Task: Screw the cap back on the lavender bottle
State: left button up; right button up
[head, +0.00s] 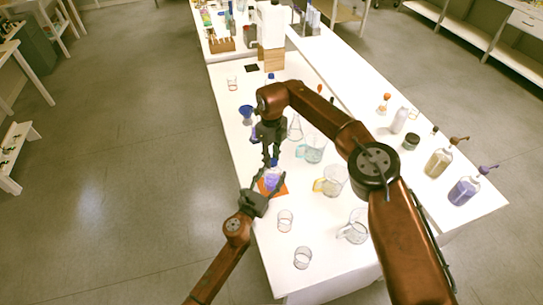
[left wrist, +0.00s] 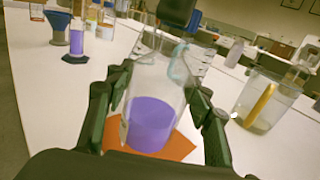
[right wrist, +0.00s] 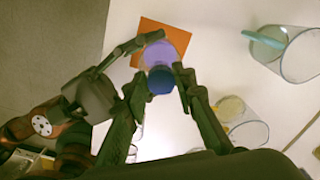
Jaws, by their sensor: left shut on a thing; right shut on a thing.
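The lavender bottle (left wrist: 150,125) is clear glass with purple liquid and stands upright over an orange mat (left wrist: 175,147). It also shows in the head view (head: 272,182). My left gripper (head: 266,188) is shut around its body, one finger on each side. My right gripper (right wrist: 160,88) is above the bottle, shut on the dark blue cap (right wrist: 160,80). In the right wrist view the cap overlaps the purple bottle (right wrist: 158,52). The bottle's mouth is hidden, so I cannot tell whether cap and neck touch.
A beaker with a yellow item (head: 333,181) and a beaker with a teal item (head: 314,150) stand right of the bottle. Empty beakers (head: 285,220) stand in front. A blue funnel (head: 246,112) is behind left. Brown and purple bottles (head: 466,190) stand at the far right.

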jog(key=shift+f, duration=0.4)
jog(key=shift+f, duration=0.55)
